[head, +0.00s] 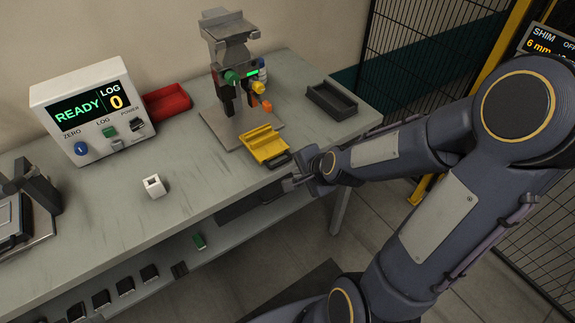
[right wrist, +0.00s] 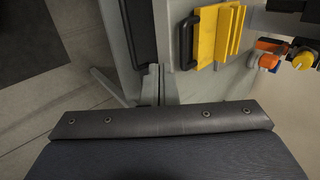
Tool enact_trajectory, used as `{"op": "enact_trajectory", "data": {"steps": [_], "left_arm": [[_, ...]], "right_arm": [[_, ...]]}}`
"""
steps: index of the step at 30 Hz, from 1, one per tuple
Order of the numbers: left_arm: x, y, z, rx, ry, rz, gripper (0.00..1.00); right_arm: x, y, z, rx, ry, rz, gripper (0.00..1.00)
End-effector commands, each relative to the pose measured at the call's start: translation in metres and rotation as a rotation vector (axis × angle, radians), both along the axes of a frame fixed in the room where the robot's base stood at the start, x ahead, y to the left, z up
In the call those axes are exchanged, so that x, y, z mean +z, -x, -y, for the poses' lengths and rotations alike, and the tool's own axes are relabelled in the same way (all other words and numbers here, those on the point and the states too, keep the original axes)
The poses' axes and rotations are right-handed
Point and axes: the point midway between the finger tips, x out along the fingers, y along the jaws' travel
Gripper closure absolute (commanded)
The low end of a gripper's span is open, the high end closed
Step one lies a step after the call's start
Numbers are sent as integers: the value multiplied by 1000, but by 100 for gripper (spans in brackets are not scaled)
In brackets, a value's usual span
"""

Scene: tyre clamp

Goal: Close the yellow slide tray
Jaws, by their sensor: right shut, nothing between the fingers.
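The yellow slide tray (head: 264,144) sticks out toward the front of the bench from the grey base of the clamp fixture (head: 237,90). Its dark handle (head: 278,161) is at its front end. In the right wrist view the yellow tray (right wrist: 222,36) and its black handle (right wrist: 187,42) show at the top right. My right gripper (head: 288,184) is shut and empty at the bench's front edge, just in front of the handle and a little to its right; a small gap seems to lie between them. My left gripper is not in view.
A white READY display box (head: 85,110), a red bin (head: 167,102) and a small white block (head: 154,186) stand left of the fixture. A dark open bin (head: 332,99) stands to its right. A black mesh fence (head: 425,50) rises behind the bench's right end.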

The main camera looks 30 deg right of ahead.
Motion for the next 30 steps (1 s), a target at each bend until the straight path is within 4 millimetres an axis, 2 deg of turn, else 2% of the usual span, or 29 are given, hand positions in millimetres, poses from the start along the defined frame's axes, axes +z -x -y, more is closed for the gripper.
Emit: {"op": "enact_trajectory", "data": {"steps": [3, 5, 10, 15, 26, 30], "left_arm": [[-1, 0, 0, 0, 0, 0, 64], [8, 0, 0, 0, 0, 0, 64], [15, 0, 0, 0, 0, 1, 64], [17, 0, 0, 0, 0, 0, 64], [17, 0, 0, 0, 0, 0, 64], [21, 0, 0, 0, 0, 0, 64]], "right_arm": [[-19, -14, -2, 3, -1, -4, 100], [-13, -24, -3, 3, -1, -2, 100], [-18, -43, -4, 1, 0, 0, 100], [-21, -51, -4, 1, 0, 0, 100], [-21, -53, -4, 1, 1, 1, 100], [-20, -74, -6, 3, 0, 1, 100]]}}
